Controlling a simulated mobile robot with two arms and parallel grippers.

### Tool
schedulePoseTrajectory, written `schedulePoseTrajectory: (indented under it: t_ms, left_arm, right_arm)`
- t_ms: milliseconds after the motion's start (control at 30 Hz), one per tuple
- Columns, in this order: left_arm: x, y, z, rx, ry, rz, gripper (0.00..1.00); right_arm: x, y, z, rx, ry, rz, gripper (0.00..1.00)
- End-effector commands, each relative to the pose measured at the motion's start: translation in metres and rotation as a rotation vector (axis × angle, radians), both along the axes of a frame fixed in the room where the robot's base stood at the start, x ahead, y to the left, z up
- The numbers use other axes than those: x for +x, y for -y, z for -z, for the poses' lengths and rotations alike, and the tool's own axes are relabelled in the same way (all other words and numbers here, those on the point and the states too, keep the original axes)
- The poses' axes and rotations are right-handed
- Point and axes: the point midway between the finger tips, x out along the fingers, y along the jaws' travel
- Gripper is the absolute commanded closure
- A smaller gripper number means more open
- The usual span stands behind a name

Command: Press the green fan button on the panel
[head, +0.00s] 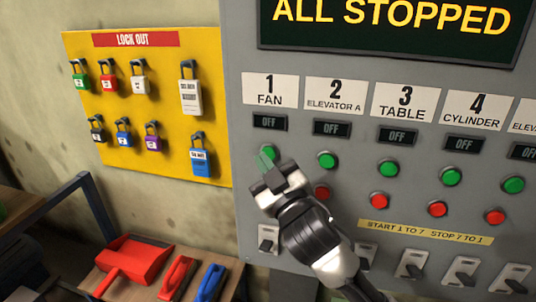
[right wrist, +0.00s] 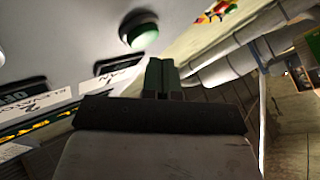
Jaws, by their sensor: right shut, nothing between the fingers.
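The grey panel (head: 330,85) fills the right of the head view. Its first column is labelled 1 FAN, with a dark OFF display (head: 270,122) under the label. The green fan button (head: 269,151) is below that display, partly covered by my right gripper (head: 265,165). My right gripper is shut and empty, its fingers pointing at the panel. In the right wrist view the green fan button (right wrist: 139,31) is just up and left of the closed fingertips (right wrist: 161,68). Contact is not visible there. The fan column's red button is hidden behind my gripper. My left gripper is not in view.
More green buttons (head: 326,160) and red buttons (head: 380,200) sit close to the right, with switches (head: 268,238) below. The top sign (head: 395,22) reads ALL STOPPED. A yellow lockout board (head: 150,180) with padlocks hangs left. A red dustpan (head: 135,260) and brushes lie below.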

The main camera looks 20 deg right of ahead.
Motion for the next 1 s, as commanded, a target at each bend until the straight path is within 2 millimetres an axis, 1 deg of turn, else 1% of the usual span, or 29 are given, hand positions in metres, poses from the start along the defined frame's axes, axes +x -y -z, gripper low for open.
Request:
schedulePoseTrajectory:
  t_ms: [667,1000]
  left_arm:
    - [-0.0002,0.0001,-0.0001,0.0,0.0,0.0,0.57]
    - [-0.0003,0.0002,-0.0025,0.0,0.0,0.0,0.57]
  right_arm:
    - [0.0001,0.0001,-0.0001,0.0,0.0,0.0,1.0]
    - [0.0071,0.0051,-0.0007,0.0,0.0,0.001,1.0]
